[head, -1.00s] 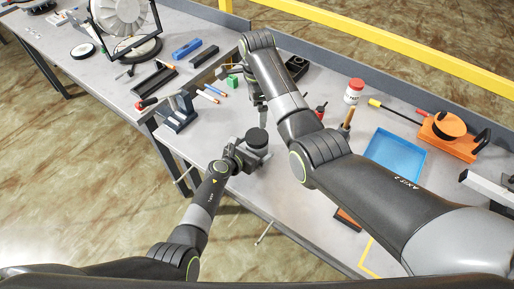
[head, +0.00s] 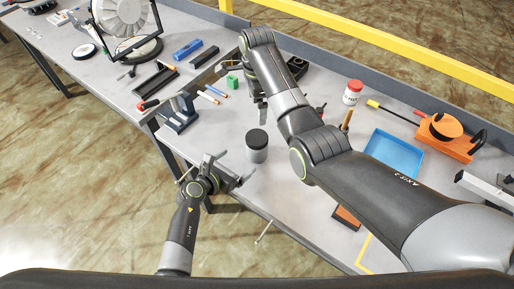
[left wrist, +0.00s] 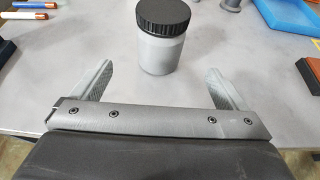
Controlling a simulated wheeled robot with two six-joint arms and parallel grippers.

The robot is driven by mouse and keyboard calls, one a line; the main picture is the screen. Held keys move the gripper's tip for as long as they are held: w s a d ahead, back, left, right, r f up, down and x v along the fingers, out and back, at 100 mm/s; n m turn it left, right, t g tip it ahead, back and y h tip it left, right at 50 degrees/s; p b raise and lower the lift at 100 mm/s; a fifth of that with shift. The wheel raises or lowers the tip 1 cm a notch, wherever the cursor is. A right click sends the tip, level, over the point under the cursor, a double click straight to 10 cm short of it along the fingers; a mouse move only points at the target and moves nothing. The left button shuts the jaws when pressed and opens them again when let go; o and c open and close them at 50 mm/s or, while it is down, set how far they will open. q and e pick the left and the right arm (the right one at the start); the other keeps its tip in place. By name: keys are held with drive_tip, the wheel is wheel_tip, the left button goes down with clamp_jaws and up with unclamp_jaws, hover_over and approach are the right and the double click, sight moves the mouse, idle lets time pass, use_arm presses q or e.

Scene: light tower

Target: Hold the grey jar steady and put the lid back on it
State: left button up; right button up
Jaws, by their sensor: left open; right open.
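The grey jar (head: 257,153) stands upright on the workbench with the black lid (head: 257,138) sitting on top of it. In the left wrist view the jar (left wrist: 162,50) and lid (left wrist: 164,15) are ahead of the fingers, and the lid looks level. My left gripper (head: 223,173) is open and empty, at the bench's front edge, apart from the jar. Its two spread fingers also show in the left wrist view (left wrist: 163,88). My right gripper (head: 262,108) is behind the jar, mostly hidden by its own arm, and I see nothing held in it.
A blue tray (head: 394,154), a white bottle with a red cap (head: 352,93) and an orange tool (head: 447,138) are on the right. A clamp (head: 181,112), markers (head: 208,96) and a green block (head: 232,82) are at the left. Bench around the jar is clear.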

use_arm(q)
drive_tip(key=v, duration=0.6)
drive_tip(key=shift+s, duration=0.15)
drive_tip(key=shift+a, duration=0.15)
idle(0.3)
